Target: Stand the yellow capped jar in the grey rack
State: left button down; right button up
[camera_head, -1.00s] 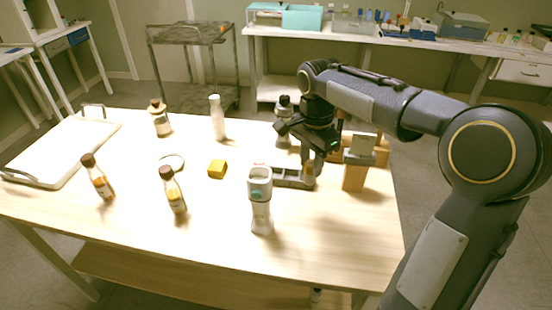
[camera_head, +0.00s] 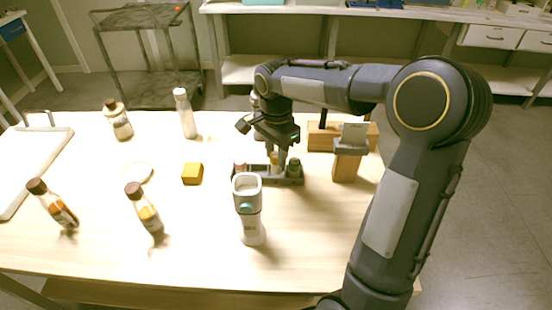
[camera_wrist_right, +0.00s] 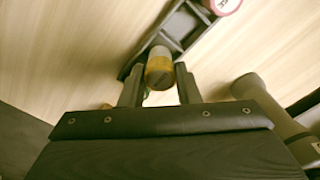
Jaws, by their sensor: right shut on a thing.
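The yellow capped jar (camera_head: 274,158) is held upright between the fingers of my right gripper (camera_head: 275,153), at the middle part of the grey rack (camera_head: 266,180). In the right wrist view the jar (camera_wrist_right: 160,70) sits between both fingertips, over the rack (camera_wrist_right: 182,24). I cannot tell whether its base is inside a compartment or just above. A jar with a pinkish-red cap (camera_wrist_right: 224,4) stands in the rack's left part, and a dark green capped jar (camera_head: 294,165) stands at its right end. My left gripper is not in view.
A white device (camera_head: 250,215) stands just in front of the rack and hides part of it. A wooden stand (camera_head: 345,166) is to the right.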

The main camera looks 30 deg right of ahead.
aim_at(275, 170)
notch_tip(275, 170, down, 2)
jog(key=shift+f, duration=0.1)
jog(key=shift+f, duration=0.2)
jog(key=o, duration=1)
jog(key=shift+r, duration=0.1)
jog(key=shift+o, duration=0.2)
